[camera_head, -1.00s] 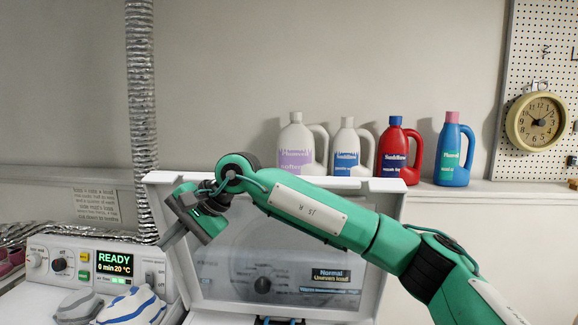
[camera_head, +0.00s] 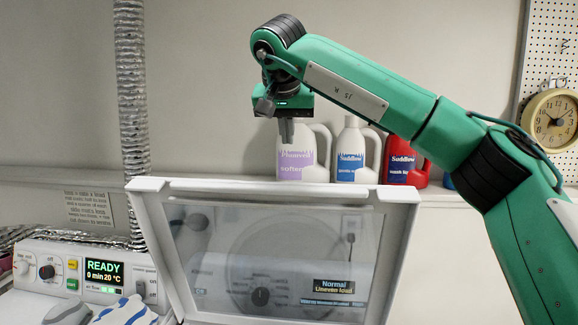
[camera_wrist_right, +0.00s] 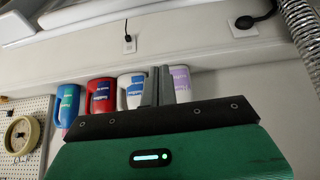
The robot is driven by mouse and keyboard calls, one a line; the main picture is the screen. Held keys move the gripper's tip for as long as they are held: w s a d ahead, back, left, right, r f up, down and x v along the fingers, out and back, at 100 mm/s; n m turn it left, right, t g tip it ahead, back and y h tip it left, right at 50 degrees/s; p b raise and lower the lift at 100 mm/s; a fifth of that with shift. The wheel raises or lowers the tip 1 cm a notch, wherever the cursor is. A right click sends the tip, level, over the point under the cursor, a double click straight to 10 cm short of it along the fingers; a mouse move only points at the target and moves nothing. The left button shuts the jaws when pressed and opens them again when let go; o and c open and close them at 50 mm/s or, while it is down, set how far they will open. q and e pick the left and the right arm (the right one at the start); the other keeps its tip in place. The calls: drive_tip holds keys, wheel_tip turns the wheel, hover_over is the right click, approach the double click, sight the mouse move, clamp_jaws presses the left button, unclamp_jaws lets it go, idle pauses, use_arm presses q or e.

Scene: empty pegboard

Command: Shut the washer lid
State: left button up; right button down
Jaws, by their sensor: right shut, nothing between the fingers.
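The washer lid (camera_head: 150,215) stands raised in the head view, a white frame around a see-through pane. The washer's control panel shows through the pane, with a display (camera_head: 334,286) reading "Normal, Uneven load". My right gripper (camera_head: 286,138) is above the lid's top edge, pointing down, shut and empty. It appears apart from the lid, in front of the white bottle with the lilac label. My left gripper is in neither view.
Several detergent bottles stand on the ledge behind the lid, including a white one (camera_head: 318,165) and a red one (camera_head: 404,168). A dryer panel (camera_head: 70,270) and striped cloth (camera_head: 125,312) are at the lower left. A silver duct (camera_head: 130,100) rises behind. A clock (camera_head: 552,118) hangs right.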

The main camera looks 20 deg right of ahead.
sight(287, 184)
drive_tip(key=shift+f+p, duration=0.35)
drive_tip(key=f+p, duration=0.1)
drive_tip(key=f, duration=0.1)
drive_tip(key=f+p, duration=0.2)
drive_tip(key=f, duration=0.1)
drive_tip(key=w+f+p, duration=0.1)
drive_tip(key=f, duration=0.1)
drive_tip(key=shift+d+f+p, duration=0.15)
drive_tip(key=shift+p, duration=0.15)
drive_tip(key=shift+s, duration=0.3)
drive_tip(key=shift+s+f, duration=0.1)
drive_tip(key=shift+f, duration=0.05)
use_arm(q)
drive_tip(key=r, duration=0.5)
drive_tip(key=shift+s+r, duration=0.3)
use_arm(e)
drive_tip(key=shift+f, duration=0.2)
